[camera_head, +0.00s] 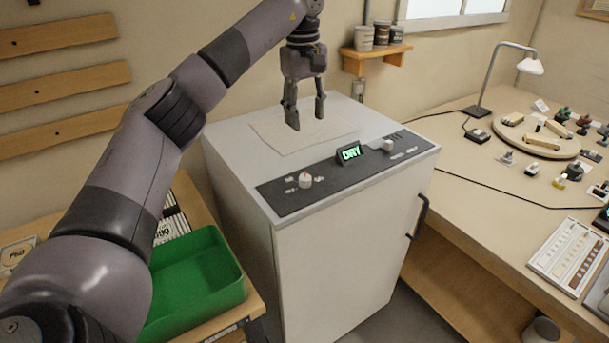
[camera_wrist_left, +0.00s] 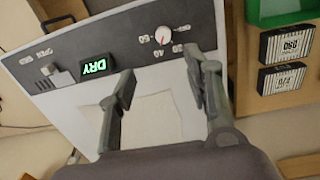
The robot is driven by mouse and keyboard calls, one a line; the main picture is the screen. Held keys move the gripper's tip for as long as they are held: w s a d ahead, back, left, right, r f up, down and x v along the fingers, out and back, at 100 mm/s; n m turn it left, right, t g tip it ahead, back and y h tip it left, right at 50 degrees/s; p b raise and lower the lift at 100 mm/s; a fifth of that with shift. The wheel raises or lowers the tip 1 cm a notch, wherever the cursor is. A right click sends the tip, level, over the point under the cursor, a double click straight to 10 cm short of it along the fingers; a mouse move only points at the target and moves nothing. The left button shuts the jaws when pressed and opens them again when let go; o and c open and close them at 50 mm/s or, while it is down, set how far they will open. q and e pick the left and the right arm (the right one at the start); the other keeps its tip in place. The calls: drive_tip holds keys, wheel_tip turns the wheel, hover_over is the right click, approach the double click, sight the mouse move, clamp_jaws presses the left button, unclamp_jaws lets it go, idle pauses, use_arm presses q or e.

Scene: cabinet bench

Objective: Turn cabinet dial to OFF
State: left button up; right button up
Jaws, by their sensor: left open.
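The white cabinet (camera_head: 315,265) stands in the middle of the head view, with a dark control panel (camera_head: 330,172) along the front of its top. A round white dial (camera_head: 305,180) sits on the panel's left part; it also shows in the left wrist view (camera_wrist_left: 163,35), with a red mark and printed labels around it. A lit display (camera_head: 350,152) reads DRY in green. My left gripper (camera_head: 307,122) is open and empty above the cabinet top, behind the panel, apart from the dial.
A green tray (camera_head: 195,283) sits on the wooden bench at left. A workbench at right holds a desk lamp (camera_head: 500,72), a round wooden board (camera_head: 535,135) and small parts. A shelf with jars (camera_head: 376,52) hangs behind. A pale sheet (camera_head: 270,133) lies on the cabinet top.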

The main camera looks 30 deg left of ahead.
use_arm(q)
drive_tip(key=p, duration=0.1)
approach(305, 177)
wheel_tip(305, 177, down, 9)
drive_tip(key=shift+w+d, duration=0.1)
drive_tip(key=shift+w, duration=0.05)
drive_tip(key=shift+c, duration=0.3)
clamp_jaws()
idle(0.4)
